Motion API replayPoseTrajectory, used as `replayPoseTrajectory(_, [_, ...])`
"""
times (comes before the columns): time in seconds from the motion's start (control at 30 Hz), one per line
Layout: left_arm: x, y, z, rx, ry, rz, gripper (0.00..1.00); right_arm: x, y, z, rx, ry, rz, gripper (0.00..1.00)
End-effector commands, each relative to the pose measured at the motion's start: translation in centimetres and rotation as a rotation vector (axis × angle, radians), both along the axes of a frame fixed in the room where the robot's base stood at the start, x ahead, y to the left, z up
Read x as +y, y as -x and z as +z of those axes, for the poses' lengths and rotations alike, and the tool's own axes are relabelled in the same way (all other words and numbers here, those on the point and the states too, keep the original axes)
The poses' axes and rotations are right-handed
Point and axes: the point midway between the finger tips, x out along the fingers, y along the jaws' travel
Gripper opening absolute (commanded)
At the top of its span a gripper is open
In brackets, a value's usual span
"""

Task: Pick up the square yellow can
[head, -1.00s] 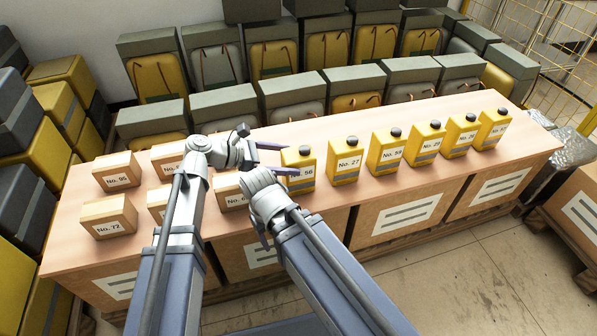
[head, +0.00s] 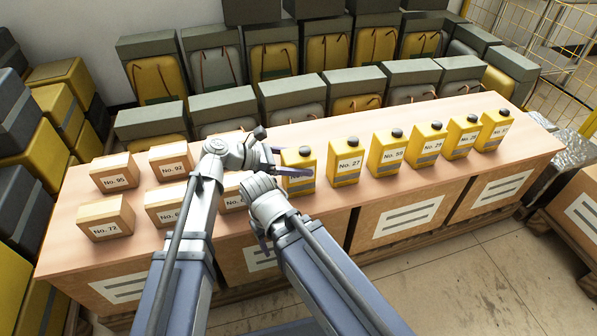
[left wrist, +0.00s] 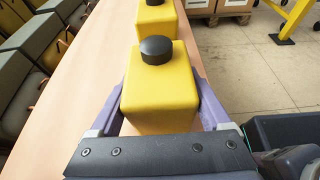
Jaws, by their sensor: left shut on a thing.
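A row of square yellow cans with black caps and white number labels stands on the wooden table. My left gripper (head: 284,160) is shut on the leftmost yellow can (head: 301,183), with a finger across its label. In the left wrist view the same can (left wrist: 160,95) sits upright between the two purple fingers, cap towards the camera. The can seems to stand on the table; I cannot tell if there is a gap below it. My right gripper (head: 264,240) hangs at the table's front edge, apart from the cans; its jaw opening is unclear.
The neighbouring can No. 27 (head: 345,163) stands just right of the held can. Several small cardboard boxes (head: 105,217) stand on the left of the table (head: 450,168). Packs with grey lids (head: 292,93) line the back edge. Open floor lies in front.

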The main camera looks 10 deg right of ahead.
Motion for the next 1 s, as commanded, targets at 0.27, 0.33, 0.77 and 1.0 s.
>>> replayPoseTrajectory(0.27, [0.01, 0.01, -0.01, 0.0, 0.0, 0.0, 0.14, 0.0, 0.0, 0.0, 0.0, 0.0, 0.0, 0.64])
replayPoseTrajectory(0.33, [0.01, 0.01, -0.01, 0.0, 0.0, 0.0, 0.07, 0.0, 0.0, 0.0, 0.0, 0.0, 0.0, 0.64])
replayPoseTrajectory(0.77, [0.01, 0.0, 0.06, 0.0, 0.002, 0.0, 0.0, 0.0, 0.0, 0.03, 0.0, 0.0, 0.0, 0.64])
replayPoseTrajectory(1.0, [0.0, 0.0, 0.91, 0.0, 0.002, 0.0, 0.0, -0.01, 0.0, 0.87, 0.0, 0.0, 0.002, 0.64])
